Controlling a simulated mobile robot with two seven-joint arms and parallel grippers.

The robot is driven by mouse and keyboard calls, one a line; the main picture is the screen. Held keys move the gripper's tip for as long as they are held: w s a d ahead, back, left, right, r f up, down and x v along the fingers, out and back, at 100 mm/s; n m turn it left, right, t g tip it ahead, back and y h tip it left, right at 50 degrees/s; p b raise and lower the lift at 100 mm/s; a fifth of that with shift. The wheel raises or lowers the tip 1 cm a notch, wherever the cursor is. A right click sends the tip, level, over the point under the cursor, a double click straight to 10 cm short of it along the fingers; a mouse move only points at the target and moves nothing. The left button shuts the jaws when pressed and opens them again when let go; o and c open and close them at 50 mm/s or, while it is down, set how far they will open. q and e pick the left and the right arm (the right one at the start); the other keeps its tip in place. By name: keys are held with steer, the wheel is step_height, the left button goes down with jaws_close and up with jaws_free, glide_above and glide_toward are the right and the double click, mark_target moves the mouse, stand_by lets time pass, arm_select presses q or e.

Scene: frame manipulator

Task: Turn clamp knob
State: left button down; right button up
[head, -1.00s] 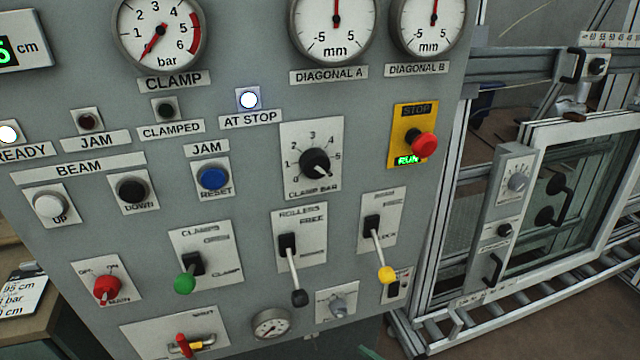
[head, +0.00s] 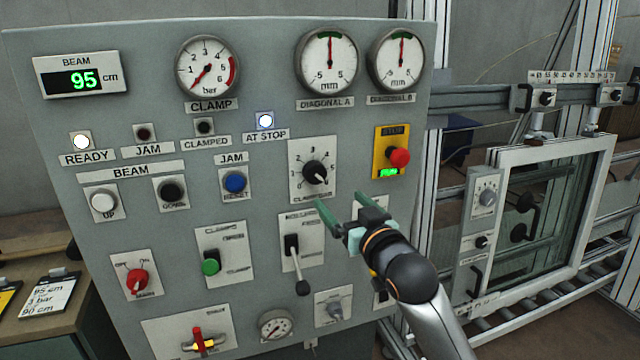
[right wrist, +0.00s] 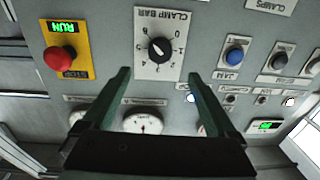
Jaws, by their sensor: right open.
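The clamp bar knob (head: 315,172) is a round black knob with a white pointer mark on a white numbered plate in the panel's middle. Its mark points to the lower right in the head view. My right gripper (head: 342,203) is open and empty, just below and right of the knob, apart from it. In the right wrist view the knob (right wrist: 160,48) appears upside down, just beyond and between the two open fingertips (right wrist: 158,75). The clamp gauge (head: 208,67) has its red needle pointing lower left. My left gripper is not in view.
A red stop button (head: 399,158) on a yellow plate sits right of the knob. A blue reset button (head: 235,182) is to its left. My right arm hides most of the yellow-tipped lever. A framed window (head: 550,190) stands at right.

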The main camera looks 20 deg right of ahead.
mark_target(317, 177)
steer(key=w, duration=0.8)
steer(key=w+a+p, duration=0.1)
steer(key=w, duration=0.3)
steer(key=shift+w, duration=0.1)
steer(key=c, duration=1.4)
